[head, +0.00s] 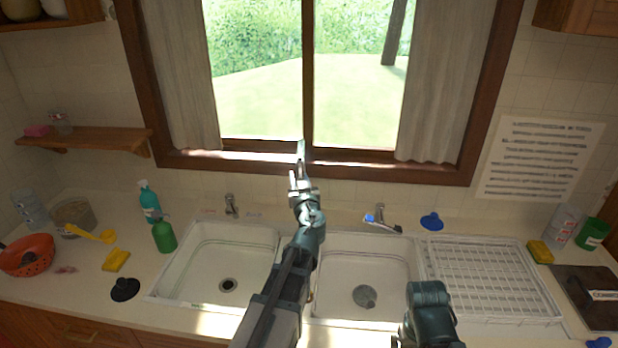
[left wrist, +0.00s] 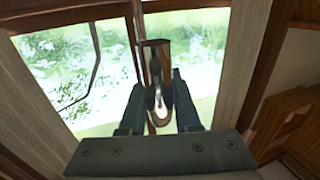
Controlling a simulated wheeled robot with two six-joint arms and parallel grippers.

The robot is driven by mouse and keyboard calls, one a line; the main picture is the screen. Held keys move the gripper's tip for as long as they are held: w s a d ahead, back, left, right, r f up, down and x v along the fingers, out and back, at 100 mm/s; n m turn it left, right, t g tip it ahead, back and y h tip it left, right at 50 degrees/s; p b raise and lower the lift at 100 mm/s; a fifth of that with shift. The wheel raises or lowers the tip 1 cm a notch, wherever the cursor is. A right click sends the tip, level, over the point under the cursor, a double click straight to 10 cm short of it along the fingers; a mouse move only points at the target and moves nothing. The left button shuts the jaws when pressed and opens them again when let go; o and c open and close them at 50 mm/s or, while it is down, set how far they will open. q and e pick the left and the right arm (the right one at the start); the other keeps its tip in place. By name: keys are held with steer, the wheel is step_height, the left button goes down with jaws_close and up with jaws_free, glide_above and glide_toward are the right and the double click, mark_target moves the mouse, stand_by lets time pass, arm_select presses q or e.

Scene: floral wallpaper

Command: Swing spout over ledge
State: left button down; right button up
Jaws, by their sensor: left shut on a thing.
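My left gripper (head: 300,176) reaches up over the middle of the double sink (head: 283,233), in front of the window. It is shut on a shiny metal piece, apparently the spout (head: 301,153), whose narrow end sticks up past the fingertips. In the left wrist view the spout (left wrist: 158,85) stands between the two dark fingers of the left gripper (left wrist: 158,108). The ledge between the basins is mostly hidden behind my left arm. My right gripper is not in view; only a part of my right arm shows at the bottom.
A faucet (head: 231,204) stands behind the left basin and another (head: 380,221) behind the right basin. A white dish rack (head: 490,279) lies right of the sink. A green bottle (head: 163,235), yellow sponge (head: 116,260) and red colander (head: 26,254) stand left.

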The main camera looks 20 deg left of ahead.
arm_select(q)
steer(key=shift+s+a, duration=0.15)
steer(key=shift+a, duration=0.4)
steer(key=c, duration=0.6)
jaws_free()
steer(key=shift+s, duration=0.1)
